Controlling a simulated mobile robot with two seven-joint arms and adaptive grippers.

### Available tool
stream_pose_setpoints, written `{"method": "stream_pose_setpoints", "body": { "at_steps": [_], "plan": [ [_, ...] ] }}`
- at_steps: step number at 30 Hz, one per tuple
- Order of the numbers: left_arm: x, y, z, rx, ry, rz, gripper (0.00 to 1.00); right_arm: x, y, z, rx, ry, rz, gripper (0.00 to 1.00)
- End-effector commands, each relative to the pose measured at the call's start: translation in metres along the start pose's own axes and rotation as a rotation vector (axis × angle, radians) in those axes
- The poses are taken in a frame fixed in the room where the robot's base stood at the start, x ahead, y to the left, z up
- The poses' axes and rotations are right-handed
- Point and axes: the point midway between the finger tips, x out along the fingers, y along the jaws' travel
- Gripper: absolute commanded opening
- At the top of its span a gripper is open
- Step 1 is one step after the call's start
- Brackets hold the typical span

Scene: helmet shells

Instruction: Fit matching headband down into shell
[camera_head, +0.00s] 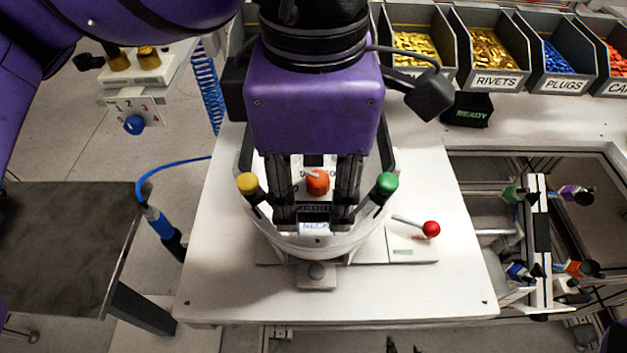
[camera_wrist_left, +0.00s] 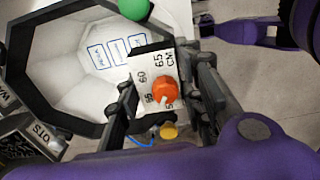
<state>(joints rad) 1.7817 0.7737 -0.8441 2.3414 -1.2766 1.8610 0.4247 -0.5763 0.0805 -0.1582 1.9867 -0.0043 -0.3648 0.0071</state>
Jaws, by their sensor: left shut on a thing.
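My left gripper (camera_head: 313,212) is over the white helmet shell (camera_head: 318,246) on the white bench. In the left wrist view the headband (camera_wrist_left: 20,95) is a black many-sided ring, and the adjuster (camera_wrist_left: 152,72) carries a scale in CM. White shell surface with blue-framed labels shows through the ring. A NECK label (camera_head: 316,228) shows low between the fingers. How deep the ring sits in the shell cannot be told. My right gripper is not in view.
A yellow knob (camera_head: 247,183) and a green knob (camera_head: 387,183) flank the shell. A red-balled lever (camera_head: 431,229) is at its right. Bins of small parts (camera_head: 490,50) line the back. A dark side table (camera_head: 65,245) is at left, and a rack (camera_head: 540,240) is at right.

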Motion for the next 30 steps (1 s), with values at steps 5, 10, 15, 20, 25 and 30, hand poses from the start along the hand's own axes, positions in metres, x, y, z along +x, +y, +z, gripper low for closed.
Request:
{"method": "stream_pose_setpoints", "body": {
  "at_steps": [5,10,15,20,25,30],
  "plan": [
    [-0.0003,0.0,0.0,0.0,0.0,0.001,0.07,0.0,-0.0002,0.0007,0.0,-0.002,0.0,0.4],
    [-0.0002,0.0,0.0,0.0,0.0,0.001,0.07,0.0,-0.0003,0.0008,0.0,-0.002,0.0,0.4],
    [-0.0003,-0.0001,0.0001,0.0,0.0,0.0,0.07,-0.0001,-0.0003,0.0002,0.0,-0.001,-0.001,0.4],
    [-0.0002,0.0,0.0001,0.0,0.0,0.001,0.07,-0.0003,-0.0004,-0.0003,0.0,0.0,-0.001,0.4],
    [0.001,0.0,0.0001,0.0,0.0,0.0,0.07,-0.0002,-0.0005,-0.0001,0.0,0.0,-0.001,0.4],
    [0.0052,0.0,0.0001,0.001,0.0,-0.001,0.07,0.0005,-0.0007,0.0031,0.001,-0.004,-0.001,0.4]
  ]
}}
